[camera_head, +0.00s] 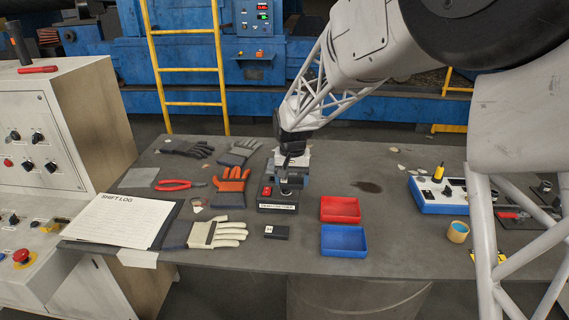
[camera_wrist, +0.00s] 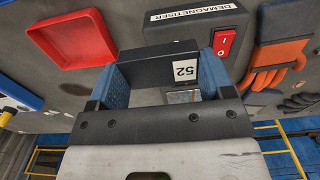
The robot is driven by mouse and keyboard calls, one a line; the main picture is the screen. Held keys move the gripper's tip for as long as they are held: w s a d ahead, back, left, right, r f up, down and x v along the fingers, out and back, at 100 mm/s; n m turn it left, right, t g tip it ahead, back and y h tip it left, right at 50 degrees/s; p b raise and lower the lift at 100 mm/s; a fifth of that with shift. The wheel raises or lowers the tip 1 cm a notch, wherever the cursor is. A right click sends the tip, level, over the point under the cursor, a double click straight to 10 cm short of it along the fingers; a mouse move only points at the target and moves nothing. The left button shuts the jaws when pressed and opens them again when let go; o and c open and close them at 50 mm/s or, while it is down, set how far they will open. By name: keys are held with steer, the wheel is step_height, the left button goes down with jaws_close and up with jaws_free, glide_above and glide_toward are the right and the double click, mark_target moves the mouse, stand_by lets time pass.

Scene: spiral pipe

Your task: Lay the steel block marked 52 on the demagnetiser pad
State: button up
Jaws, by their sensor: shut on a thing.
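My gripper (camera_head: 291,170) is over the demagnetiser (camera_head: 277,208) in the head view. In the wrist view its blue-lined fingers (camera_wrist: 178,78) are shut on a dark block (camera_wrist: 150,56) with a white label reading 52. The demagnetiser (camera_wrist: 185,24) is a dark box with a name label and a red switch (camera_wrist: 225,43), seen just beyond the block. The block and gripper hide most of the pad, and I cannot tell whether the block touches it.
Another dark block (camera_head: 276,232) with a small white label lies in front of the demagnetiser. A red tray (camera_head: 340,221) and a blue tray (camera_head: 344,252) stand to the right. Gloves (camera_head: 232,181), red pliers (camera_head: 178,185) and a shift log (camera_head: 118,220) lie left.

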steer(key=shift+w+d+r, duration=0.1)
steer(key=shift+w+r, duration=0.05)
steer(key=shift+w, duration=1.3)
steer(key=shift+w, duration=0.1)
glide_toward(270, 170)
steer(key=w+d+f, duration=0.1)
steer(key=d, duration=0.1)
steer(key=w+d+f, duration=0.2)
steer(key=shift+w+d+f, duration=0.1)
steer(key=shift+f, duration=0.15)
steer(key=shift+f, duration=1.75)
steer(key=shift+f, duration=0.15)
steer(key=o, duration=1.2)
